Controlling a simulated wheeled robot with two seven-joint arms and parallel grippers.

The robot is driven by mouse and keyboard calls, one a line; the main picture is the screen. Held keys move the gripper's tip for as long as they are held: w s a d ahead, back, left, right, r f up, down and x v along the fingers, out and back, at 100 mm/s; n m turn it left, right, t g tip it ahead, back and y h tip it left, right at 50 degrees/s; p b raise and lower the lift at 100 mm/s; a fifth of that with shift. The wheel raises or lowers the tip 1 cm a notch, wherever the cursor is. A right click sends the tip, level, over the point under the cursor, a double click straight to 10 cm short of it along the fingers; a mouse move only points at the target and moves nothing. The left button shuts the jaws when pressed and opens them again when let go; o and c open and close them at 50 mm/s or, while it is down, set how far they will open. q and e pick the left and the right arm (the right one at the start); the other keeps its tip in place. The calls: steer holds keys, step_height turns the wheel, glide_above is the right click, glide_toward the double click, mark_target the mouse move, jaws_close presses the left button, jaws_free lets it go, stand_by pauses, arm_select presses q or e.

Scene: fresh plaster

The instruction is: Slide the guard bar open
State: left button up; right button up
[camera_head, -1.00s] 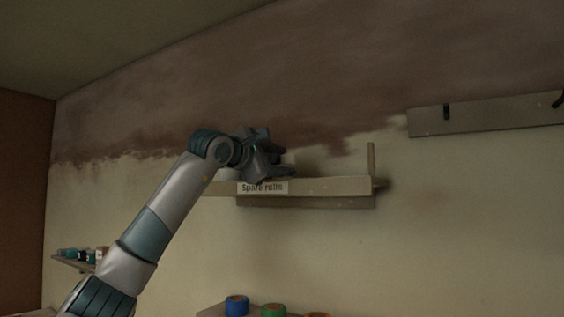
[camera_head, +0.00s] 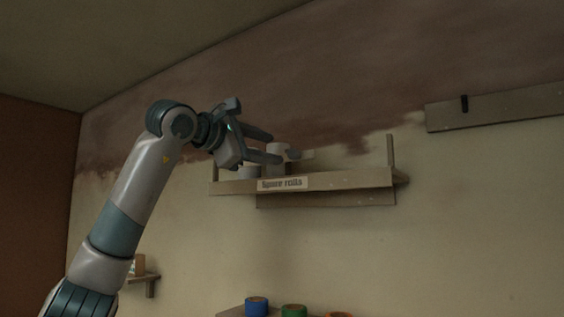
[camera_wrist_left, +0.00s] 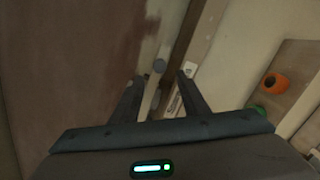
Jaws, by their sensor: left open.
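A wall shelf carries a long pale front bar (camera_head: 345,180) with a "Spare rolls" label (camera_head: 282,184). I take this bar to be the guard bar, but cannot be sure. A thin upright post (camera_head: 390,150) stands at its right end. Pale rolls (camera_head: 277,154) stand behind the bar, partly hidden by my gripper. My left gripper (camera_head: 276,147) is open, its fingers above the left part of the shelf. In the left wrist view the spread fingers (camera_wrist_left: 160,80) point toward the shelf, with the label (camera_wrist_left: 173,103) between them. Contact cannot be told. My right gripper is not in view.
A lower shelf with blue (camera_head: 257,306), green (camera_head: 293,311) and orange rolls is at the bottom. A small shelf (camera_head: 148,277) is at the lower left. A board with a dark hook (camera_head: 464,103) is on the upper right wall. The wall right of the shelf is clear.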

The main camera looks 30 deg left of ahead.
arm_select(q)
steer(key=s, duration=0.2)
steer(key=s+b, duration=0.1)
steer(key=s, duration=0.1)
steer(key=shift+a, duration=0.25)
steer(key=shift+o, duration=0.2)
